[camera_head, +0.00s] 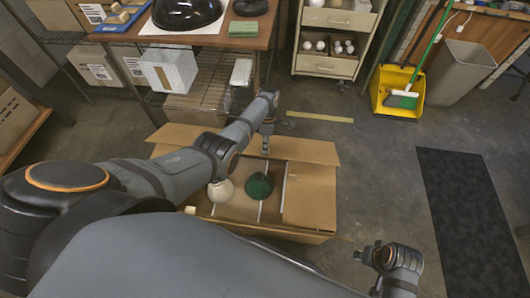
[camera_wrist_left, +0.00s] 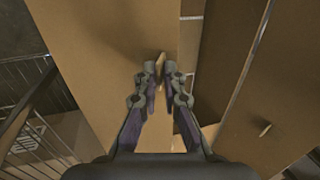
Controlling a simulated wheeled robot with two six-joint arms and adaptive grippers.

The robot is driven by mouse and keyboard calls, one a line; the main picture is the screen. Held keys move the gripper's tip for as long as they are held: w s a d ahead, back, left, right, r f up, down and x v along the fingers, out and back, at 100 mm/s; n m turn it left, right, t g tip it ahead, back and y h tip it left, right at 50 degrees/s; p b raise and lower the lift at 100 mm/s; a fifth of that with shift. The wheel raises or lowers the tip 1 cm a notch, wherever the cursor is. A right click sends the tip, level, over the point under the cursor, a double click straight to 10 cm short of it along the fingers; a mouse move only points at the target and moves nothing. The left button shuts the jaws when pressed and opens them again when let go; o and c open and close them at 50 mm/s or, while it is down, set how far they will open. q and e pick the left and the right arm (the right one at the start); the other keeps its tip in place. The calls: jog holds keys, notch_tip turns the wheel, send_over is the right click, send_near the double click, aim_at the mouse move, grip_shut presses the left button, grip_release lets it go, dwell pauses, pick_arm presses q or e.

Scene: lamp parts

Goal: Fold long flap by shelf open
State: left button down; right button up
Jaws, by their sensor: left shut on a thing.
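An open cardboard box stands on the floor, with its near rim (camera_head: 262,228) low in the head view. Its long flap on the shelf side (camera_head: 305,149) sticks out from the far edge, toward the wire shelf. It also shows as a broad tan panel in the left wrist view (camera_wrist_left: 112,75). My left gripper (camera_head: 266,149) points down at this flap and is shut on it; its fingertips meet at the flap's edge in the left wrist view (camera_wrist_left: 161,70). My right gripper (camera_head: 367,270) is low at the right, apart from the box; its jaw gap is unclear.
A white globe (camera_head: 221,190) and a green shade (camera_head: 259,186) sit in the box. A tan panel (camera_head: 310,195) covers its right end. The wire shelf (camera_head: 215,75) stands behind. Open floor (camera_head: 380,165) and a black mat (camera_head: 470,215) are at the right.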

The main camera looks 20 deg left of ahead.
pick_arm(q)
jog(key=shift+w+a+r, duration=0.2)
jog(key=shift+w+r, duration=0.3)
jog(key=shift+w, duration=0.05)
jog(key=shift+w+a+r, duration=0.15)
jog(key=shift+w+r, duration=0.35)
jog(key=c, duration=1.8)
grip_release()
jog(key=shift+o, duration=1.3)
jog(key=shift+w+f, duration=0.15)
jog(key=shift+f, duration=0.1)
jog(key=v, duration=1.2)
jog(key=shift+s, duration=0.2)
